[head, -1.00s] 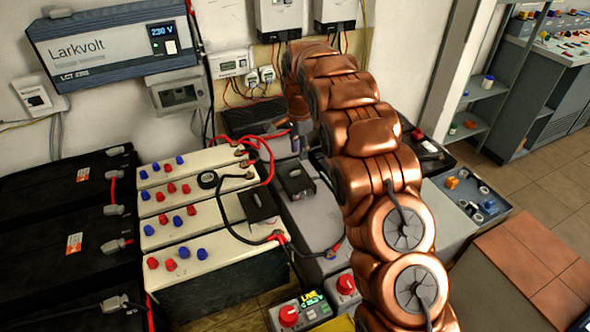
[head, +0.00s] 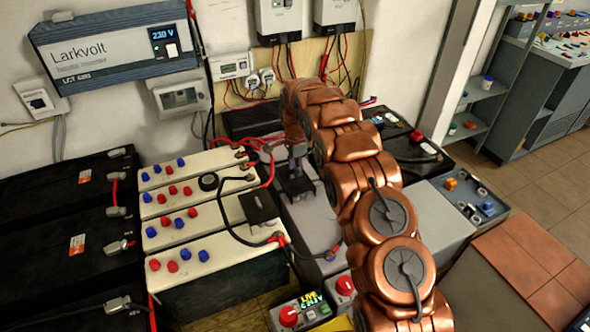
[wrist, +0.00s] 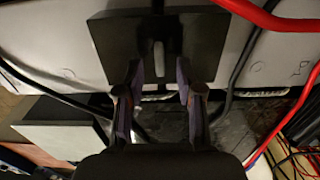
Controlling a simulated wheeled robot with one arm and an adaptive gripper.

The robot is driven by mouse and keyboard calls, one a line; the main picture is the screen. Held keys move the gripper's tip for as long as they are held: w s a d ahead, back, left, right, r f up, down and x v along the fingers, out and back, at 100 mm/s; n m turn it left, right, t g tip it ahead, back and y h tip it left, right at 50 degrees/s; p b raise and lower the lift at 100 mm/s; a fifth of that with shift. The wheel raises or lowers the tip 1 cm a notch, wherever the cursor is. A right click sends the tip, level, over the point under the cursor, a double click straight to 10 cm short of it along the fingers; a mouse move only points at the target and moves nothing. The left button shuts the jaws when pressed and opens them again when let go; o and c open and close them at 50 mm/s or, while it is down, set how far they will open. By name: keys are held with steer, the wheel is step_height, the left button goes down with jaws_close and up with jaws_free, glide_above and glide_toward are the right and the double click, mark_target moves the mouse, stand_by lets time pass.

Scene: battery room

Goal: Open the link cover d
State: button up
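A black link cover (head: 296,188) lies on the grey battery (head: 313,218), under my gripper (head: 297,163) in the head view. In the wrist view it is a dark flat square (wrist: 110,42) with a narrow upright grey tab (wrist: 158,58) at its middle. My gripper (wrist: 158,80) is open, its two fingers apart on either side of the tab, with gaps to it. I cannot tell whether they touch the cover. A second black cover (head: 259,207) lies on the cream battery to the left. No letter is readable on either cover.
Red cables (head: 268,160) run close behind and left of the gripper; a red cable (wrist: 245,12) and black cables cross the wrist view. Black batteries (head: 60,235) stand at left.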

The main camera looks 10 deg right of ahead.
steer(key=shift+f, duration=1.05)
jaws_close()
